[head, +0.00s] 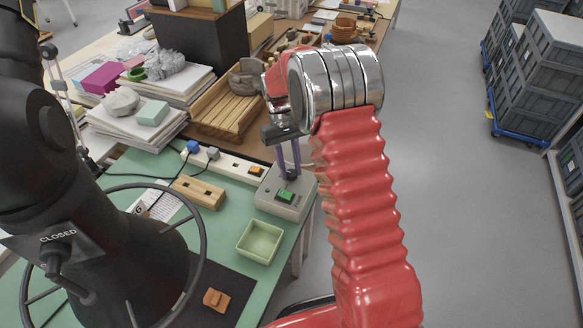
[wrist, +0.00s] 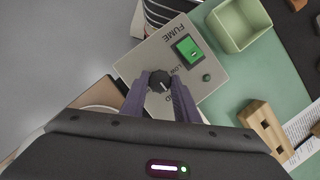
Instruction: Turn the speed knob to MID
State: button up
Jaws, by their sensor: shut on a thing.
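The speed knob (wrist: 160,80) is a small round black knob on a grey control box (wrist: 131,65), which also shows in the head view (head: 267,200). Printed words FUME and LOW show on the box; another label is partly covered by a finger, with only its end readable. A lit green switch (wrist: 188,50) is beside the knob. My gripper (wrist: 160,86) has its two purple fingers on either side of the knob, shut on it. In the head view my gripper (head: 289,172) comes down on the box and hides the knob. The knob's exact pointer direction is hard to read.
A pale green square tray (head: 260,242) stands close to the box. A wooden block (head: 199,192) and a power strip (head: 228,164) lie to its left. A black handwheel (head: 203,240) with a CLOSED sign stands at left. Open floor lies to the right.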

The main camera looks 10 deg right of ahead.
jog(key=shift+s+a, duration=0.1)
jog(key=shift+a, duration=0.05)
jog(key=o, duration=1.1)
jog(key=shift+c, duration=0.2)
jog(key=v, duration=1.3)
jog(key=shift+w+r, duration=0.25)
jog(key=shift+r, duration=0.05)
